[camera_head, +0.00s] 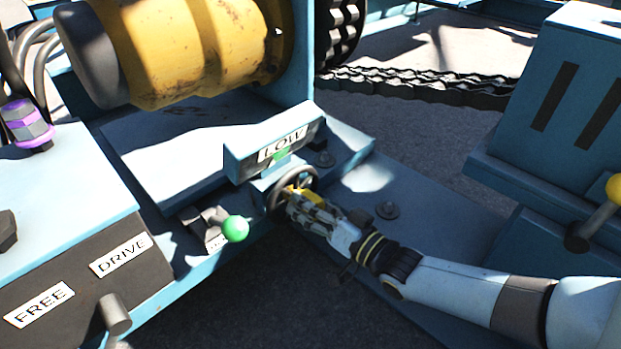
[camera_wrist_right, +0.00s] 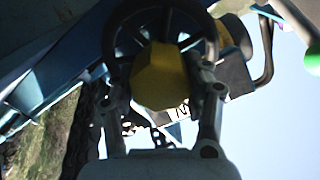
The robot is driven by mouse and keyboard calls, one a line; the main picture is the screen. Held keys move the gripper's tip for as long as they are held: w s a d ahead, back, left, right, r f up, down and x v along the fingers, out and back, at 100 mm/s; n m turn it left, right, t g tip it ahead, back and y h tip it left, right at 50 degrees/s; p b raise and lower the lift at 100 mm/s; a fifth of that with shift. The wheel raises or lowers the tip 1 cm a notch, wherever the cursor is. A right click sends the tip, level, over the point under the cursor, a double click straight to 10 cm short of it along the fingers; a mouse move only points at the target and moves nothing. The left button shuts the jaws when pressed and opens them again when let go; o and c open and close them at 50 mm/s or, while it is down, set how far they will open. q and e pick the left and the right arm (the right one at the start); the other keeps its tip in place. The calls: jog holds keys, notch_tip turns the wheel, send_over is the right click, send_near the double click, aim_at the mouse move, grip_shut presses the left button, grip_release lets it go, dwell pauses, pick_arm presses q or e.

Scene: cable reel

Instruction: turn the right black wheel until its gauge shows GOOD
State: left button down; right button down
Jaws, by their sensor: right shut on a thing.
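The black wheel (camera_head: 275,201) stands below a blue gauge box in the middle of the head view. The gauge label (camera_head: 282,146) reads LOW, with a small green patch under it. My right gripper (camera_head: 296,197) is at the wheel, shut on it. In the right wrist view the black wheel (camera_wrist_right: 112,42) arches behind a yellow hub block (camera_wrist_right: 163,78). The fingers of my right gripper (camera_wrist_right: 163,95) stand on both sides of the yellow block. The exact contact between fingers and rim is hard to see. My left gripper is not in view.
A lever with a green ball (camera_head: 235,229) stands left of the wheel. A blue box with FREE and DRIVE labels (camera_head: 120,255) is at the left. A yellow drum (camera_head: 185,45) is above. A blue cabinet (camera_head: 555,100) and a yellow-knobbed lever (camera_head: 597,222) are at the right.

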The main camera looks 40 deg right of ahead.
jog(key=shift+a, duration=0.1)
jog(key=c, duration=0.5)
grip_release()
jog(key=s, duration=0.8)
jog(key=s+d, duration=0.1)
jog(key=s, duration=0.3)
dwell(0.6)
